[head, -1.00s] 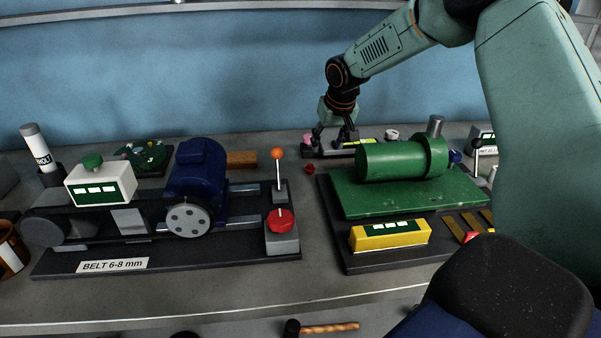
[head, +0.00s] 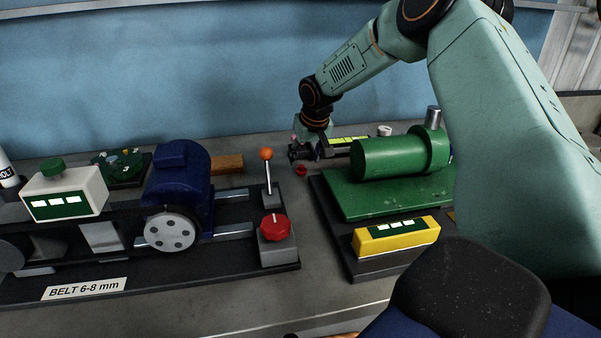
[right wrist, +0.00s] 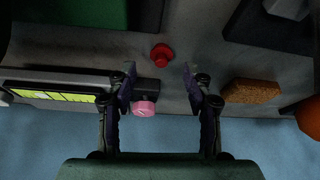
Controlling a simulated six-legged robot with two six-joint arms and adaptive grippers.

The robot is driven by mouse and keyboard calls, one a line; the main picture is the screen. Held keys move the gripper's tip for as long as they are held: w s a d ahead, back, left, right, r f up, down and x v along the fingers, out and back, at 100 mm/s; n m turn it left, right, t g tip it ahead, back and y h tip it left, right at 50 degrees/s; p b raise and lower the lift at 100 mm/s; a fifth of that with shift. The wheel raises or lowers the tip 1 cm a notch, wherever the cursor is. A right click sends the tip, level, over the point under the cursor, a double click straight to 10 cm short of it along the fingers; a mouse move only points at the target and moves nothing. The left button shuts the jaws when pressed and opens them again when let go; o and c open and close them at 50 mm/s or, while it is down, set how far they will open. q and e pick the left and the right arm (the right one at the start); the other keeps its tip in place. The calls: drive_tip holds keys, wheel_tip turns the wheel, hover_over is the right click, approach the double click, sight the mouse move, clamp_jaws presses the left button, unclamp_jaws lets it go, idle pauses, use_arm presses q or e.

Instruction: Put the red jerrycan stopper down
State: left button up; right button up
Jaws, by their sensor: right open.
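The small red stopper (head: 301,170) rests on the grey bench, in the gap between the two machines. It also shows in the right wrist view (right wrist: 161,56), a little beyond the fingertips and roughly midway between them. My right gripper (head: 305,153) is just behind the stopper in the head view. In the right wrist view its two fingers (right wrist: 160,82) are apart, with nothing held between them. I cannot make out contact between the fingers and the stopper. No jerrycan can be made out. My left gripper is not in view.
A green machine (head: 390,158) stands on the right and a blue motor (head: 178,185) on the left. An orange-topped lever (head: 267,155) and a brown block (head: 228,163) are nearby. A pink knob (right wrist: 145,108) on a dark bar lies close to one finger.

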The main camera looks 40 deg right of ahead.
sight(302, 167)
drive_tip(key=x, duration=0.5)
drive_tip(key=shift+w+a+b, duration=0.1)
drive_tip(key=shift+a+b, duration=0.05)
drive_tip(key=shift+b, duration=0.2)
drive_tip(key=shift+d+f, duration=0.15)
drive_tip(key=shift+d, duration=0.1)
drive_tip(key=shift+s+a+r, duration=0.1)
drive_tip(key=shift+s+r, duration=0.15)
drive_tip(key=shift+s, duration=0.05)
drive_tip(key=shift+a+r, duration=0.1)
drive_tip(key=shift+a, duration=0.1)
drive_tip(key=shift+w+a, duration=0.1)
drive_tip(key=shift+w, duration=0.1)
drive_tip(key=shift+c, duration=0.7)
drive_tip(key=shift+w, duration=0.1)
drive_tip(key=shift+c, duration=0.9)
drive_tip(key=shift+d+f, duration=0.3)
drive_tip(key=shift+d, duration=0.05)
drive_tip(key=c, duration=0.3)
drive_tip(key=shift+s+r, duration=0.2)
drive_tip(key=shift+s, duration=0.05)
drive_tip(key=shift+c, duration=1)
drive_tip(key=shift+w+a+r, duration=0.1)
drive_tip(key=shift+w+a, duration=0.05)
drive_tip(key=shift+a, duration=0.1)
drive_tip(key=shift+w+r, duration=0.15)
drive_tip(key=shift+r, duration=0.05)
wheel_tip(302, 167, up, 9)
drive_tip(key=p, duration=0.1)
